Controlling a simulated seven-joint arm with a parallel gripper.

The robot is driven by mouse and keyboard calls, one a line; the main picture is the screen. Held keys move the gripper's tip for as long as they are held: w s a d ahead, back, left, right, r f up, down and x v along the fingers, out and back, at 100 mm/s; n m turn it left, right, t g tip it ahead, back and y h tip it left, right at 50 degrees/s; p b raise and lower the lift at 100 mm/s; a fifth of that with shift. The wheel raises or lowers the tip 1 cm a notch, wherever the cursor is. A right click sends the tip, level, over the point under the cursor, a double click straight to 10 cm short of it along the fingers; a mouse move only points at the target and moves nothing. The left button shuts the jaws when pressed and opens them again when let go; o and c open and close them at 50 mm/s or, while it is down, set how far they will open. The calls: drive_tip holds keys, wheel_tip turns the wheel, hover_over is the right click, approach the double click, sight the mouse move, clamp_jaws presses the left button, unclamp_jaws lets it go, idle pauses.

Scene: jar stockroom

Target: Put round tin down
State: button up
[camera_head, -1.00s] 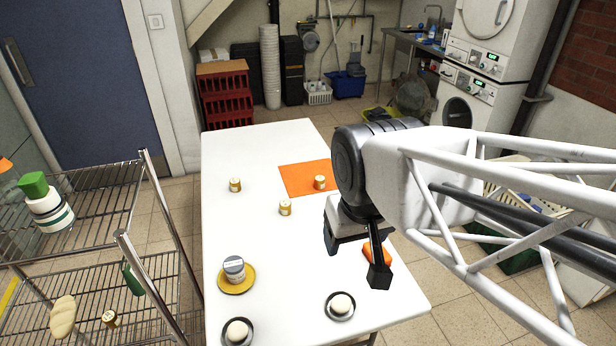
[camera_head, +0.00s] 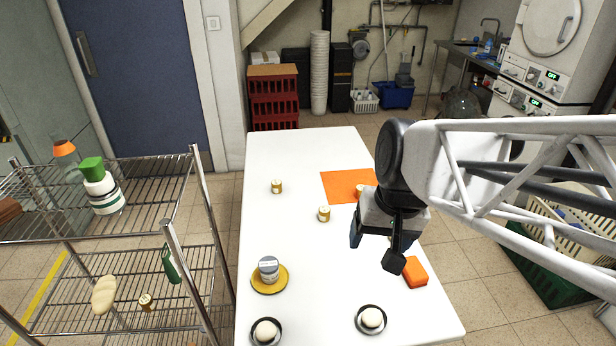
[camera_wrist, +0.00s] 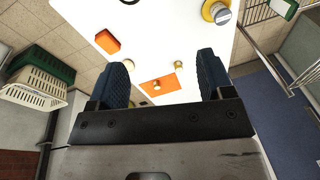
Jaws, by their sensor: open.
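A round grey tin with a pale label (camera_head: 268,267) stands upright on a yellow saucer (camera_head: 283,283) at the left of the white table (camera_head: 310,275). In the wrist view the tin (camera_wrist: 222,15) and saucer are near the top right, beyond the fingers. My gripper (camera_head: 376,248) is above the right side of the table, apart from the tin. Its two dark fingers (camera_wrist: 163,62) are spread, with nothing held between them.
Small gold jars stand by the back left (camera_head: 277,187), at the middle (camera_head: 324,214) and on an orange mat (camera_head: 340,185). An orange block (camera_head: 415,271) lies at the right edge. Two dark dishes (camera_head: 371,320) holding pale round things sit in front. A wire rack (camera_head: 110,190) stands left.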

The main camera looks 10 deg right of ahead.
drive_tip(key=w+a+f+m+g+y, duration=0.1)
drive_tip(key=w+f+m+y, duration=0.4)
drive_tip(key=w, duration=0.7)
drive_tip(key=w+f+m+y, duration=0.2)
drive_tip(key=w+f+m, duration=0.4)
drive_tip(key=w, duration=0.6)
drive_tip(key=m+t+y, duration=0.4)
drive_tip(key=m+t, duration=0.2)
drive_tip(key=m, duration=0.4)
approach(327, 214)
drive_tip(key=w+f, duration=0.1)
drive_tip(key=w+a, duration=0.1)
drive_tip(key=w, duration=0.1)
drive_tip(key=shift+a+f, duration=0.1)
drive_tip(key=shift+f, duration=0.3)
drive_tip(key=shift+x, duration=1.3)
drive_tip(key=shift+a+f, duration=0.1)
drive_tip(key=shift+a, duration=0.05)
drive_tip(key=shift+x, duration=2.4)
drive_tip(key=shift+s+f, duration=0.1)
drive_tip(key=shift+s, duration=0.05)
